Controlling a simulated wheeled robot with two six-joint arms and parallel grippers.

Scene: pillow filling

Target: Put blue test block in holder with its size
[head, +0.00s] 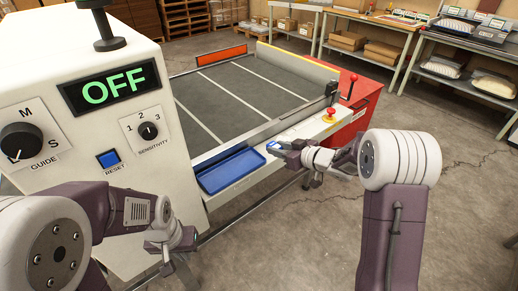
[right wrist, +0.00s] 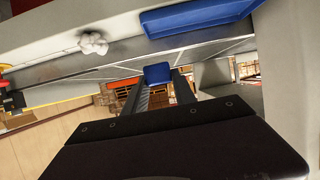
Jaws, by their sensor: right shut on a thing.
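My right gripper (head: 280,147) is shut on the blue test block (right wrist: 157,73), which shows between its two fingertips in the right wrist view. In the head view the gripper and block are at the machine's front ledge, right of the blue tray (head: 230,170); the block is tiny there. I cannot tell whether the block touches the ledge. My left gripper (head: 172,245) hangs low in front of the white control box, away from the block; its fingers are too unclear to judge. I cannot make out a holder for the block in either view.
The control box (head: 85,130) has an OFF display, a GUIDE knob, a SENSITIVITY knob and a blue RESET button (head: 107,158). A red and yellow stop button (head: 329,113) stands on the ledge's right end. A white lump (right wrist: 93,43) lies near the tray. Grey belt (head: 245,95) is clear.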

